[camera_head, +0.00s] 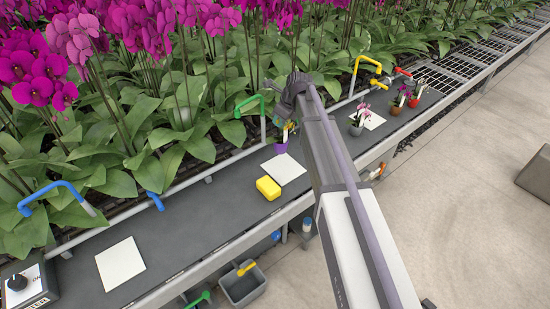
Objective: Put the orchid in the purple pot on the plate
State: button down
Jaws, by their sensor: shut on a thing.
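The orchid in the purple pot (281,147) is near the middle of the head view, close to the back edge of a white square plate (284,170). Its leaves and a pale tag show just above the pot. My gripper (288,122) is above it at the end of my arm, shut on the orchid in the purple pot. The fingertips are small and partly hidden by my arm. I cannot tell whether the pot touches the plate.
Another white plate (120,263) lies empty at left. Potted orchids, one in a grey pot (356,128) and one in a red pot (413,102), stand at right. Green (252,98), yellow and blue pipes rise along the bench's back.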

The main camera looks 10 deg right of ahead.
aim_at(280, 138)
notch_tip(280, 138, down, 9)
jog(key=b, duration=0.7)
jog(key=shift+r, duration=0.4)
jog(key=shift+f, duration=0.2)
jog(key=c, duration=1.7)
grip_release()
jog(key=o, duration=0.5)
jog(key=shift+c, duration=0.2)
